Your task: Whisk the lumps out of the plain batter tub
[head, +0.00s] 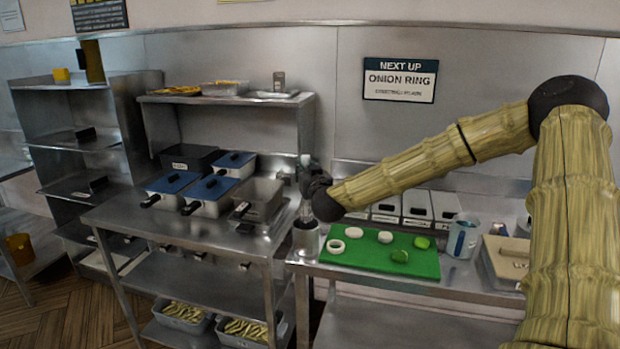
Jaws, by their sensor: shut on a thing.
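My gripper (308,192) is at the end of the arm, above a metal cylindrical pot (306,240) at the left end of the right counter. It is shut on a slim greyish thing that points down toward the pot's mouth. The thing is too small and dark to name surely as the whisk, and its lower end is hidden or inside the pot. A pale-topped tub (508,258) stands at the counter's right, partly behind my arm. Its label is unreadable, so I cannot tell if it is the plain batter tub. No lumps can be made out.
A green board (380,262) holds white rings and green pieces. Several white bins (418,208) stand behind it, and a blue-and-white jug (462,238) to its right. Blue-lidded fryers (212,193) and a metal fryer (258,199) are on the left counter. A sign reads "ONION RING" (400,80).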

